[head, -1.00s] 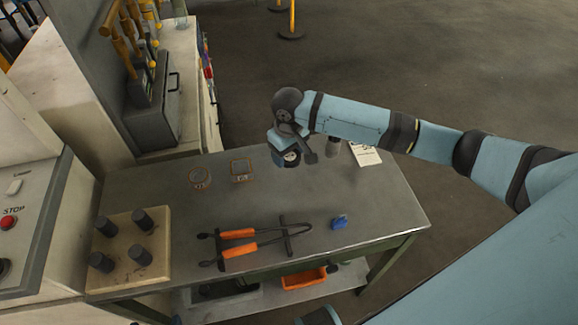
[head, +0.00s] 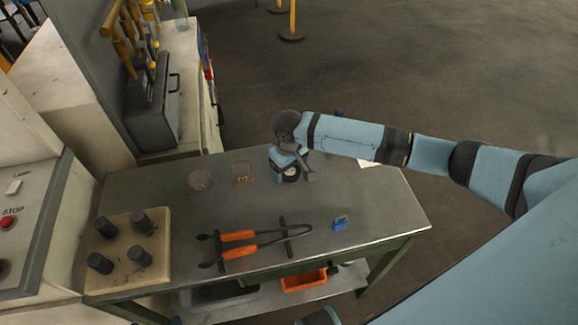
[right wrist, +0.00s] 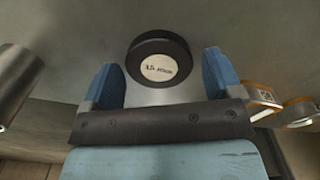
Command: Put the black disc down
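The black disc (right wrist: 160,58) with a white printed label lies label-up, just beyond and between my right fingertips in the right wrist view. In the head view the disc (head: 291,174) shows at the far side of the metal table (head: 360,195), partly covered by my gripper. My right gripper (right wrist: 160,80) is open, with its blue fingers spread on either side and a gap beside the disc. The disc looks to rest on the table, though its underside is hidden.
Left of the disc are an orange-edged square (head: 242,171) and a round orange-edged piece (head: 199,180). Orange-handled tongs (head: 240,236), a blue padlock (head: 340,223) and a block with black pegs (head: 122,267) lie nearer. A metal cylinder (right wrist: 14,85) stands close in the wrist view.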

